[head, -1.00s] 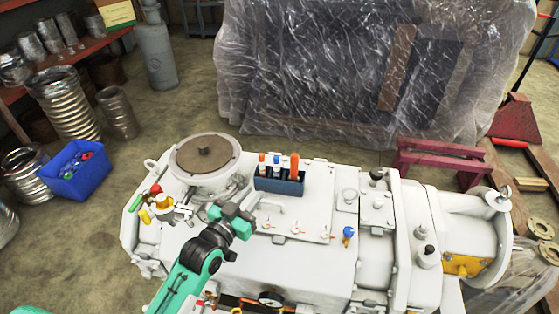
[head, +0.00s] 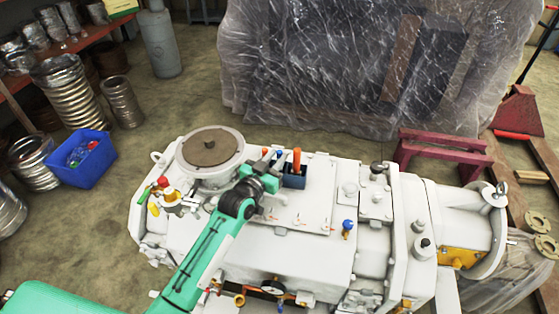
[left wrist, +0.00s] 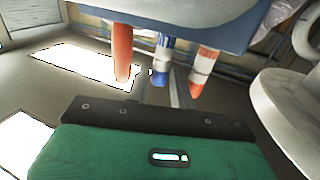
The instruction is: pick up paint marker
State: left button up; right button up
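A blue holder (head: 293,181) stands on the white machine top, with several upright items in it. In the left wrist view, which looks upside down, the holder (left wrist: 190,18) is at the top. A blue-capped marker with a white band (left wrist: 163,52) sits in the middle, a red-orange-capped marker with a white band (left wrist: 205,65) to its right, and a thick plain orange handle (left wrist: 122,50) to its left. My left gripper (head: 272,157) is at the holder's left side, fingers apart and empty, pointing toward the blue marker. It hides part of the holder in the head view. My right gripper is out of view.
A round flanged port (head: 210,150) stands left of the holder, close to my left arm. Small valves with red and yellow parts (head: 163,190) are further left, and a blue-topped fitting (head: 347,228) is right.

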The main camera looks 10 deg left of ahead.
pick_arm(q)
jog(key=shift+x, duration=1.05)
grip_shut()
notch_tip(320, 180, up, 20)
jog(key=b, duration=0.2)
jog(key=shift+b, duration=0.35)
